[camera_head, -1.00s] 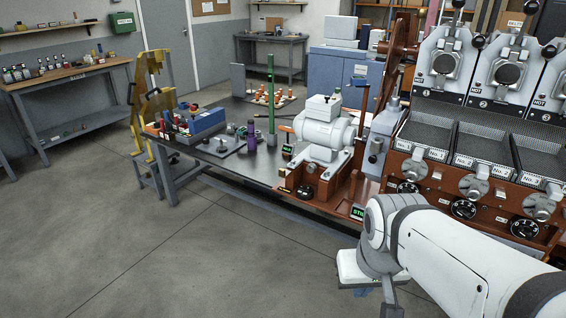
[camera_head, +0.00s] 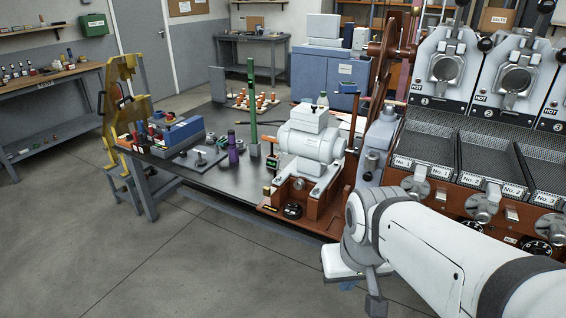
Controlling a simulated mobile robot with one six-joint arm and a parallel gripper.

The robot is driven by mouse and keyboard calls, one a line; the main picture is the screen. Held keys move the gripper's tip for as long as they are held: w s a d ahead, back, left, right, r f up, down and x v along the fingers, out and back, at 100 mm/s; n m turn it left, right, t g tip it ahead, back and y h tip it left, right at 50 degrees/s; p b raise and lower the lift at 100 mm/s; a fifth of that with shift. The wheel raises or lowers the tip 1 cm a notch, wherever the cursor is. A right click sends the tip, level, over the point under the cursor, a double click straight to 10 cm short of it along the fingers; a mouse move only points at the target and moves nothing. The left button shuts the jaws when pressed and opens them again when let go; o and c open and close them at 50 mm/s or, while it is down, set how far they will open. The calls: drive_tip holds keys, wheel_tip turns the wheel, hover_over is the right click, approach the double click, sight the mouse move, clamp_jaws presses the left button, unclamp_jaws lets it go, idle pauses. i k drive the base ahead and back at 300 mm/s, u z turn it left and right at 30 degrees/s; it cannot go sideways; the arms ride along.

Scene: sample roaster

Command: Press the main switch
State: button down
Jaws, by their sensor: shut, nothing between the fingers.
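I cannot make out which part is the main switch. A black round control (camera_head: 293,210) sits on the front of the red-brown base (camera_head: 322,205), under the white motor-like housing (camera_head: 310,143). Small labelled parts beside it are too small to read. More dark dials (camera_head: 537,249) show low on the roaster front at right, partly cut off by the frame and my arm. My white arm (camera_head: 430,245) reaches in from the lower right, in front of the roaster's lower front. I cannot make out my gripper's fingers at its end.
A dark table (camera_head: 220,180) carries a blue block (camera_head: 183,131), a purple cylinder (camera_head: 233,149) and a green post (camera_head: 253,105). A yellow frame (camera_head: 122,100) stands at its left end. The roaster's mesh trays (camera_head: 430,143) are at right. Floor at lower left is clear.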

sight(290, 206)
drive_tip(key=i, duration=1.2)
drive_tip(key=u, duration=0.05)
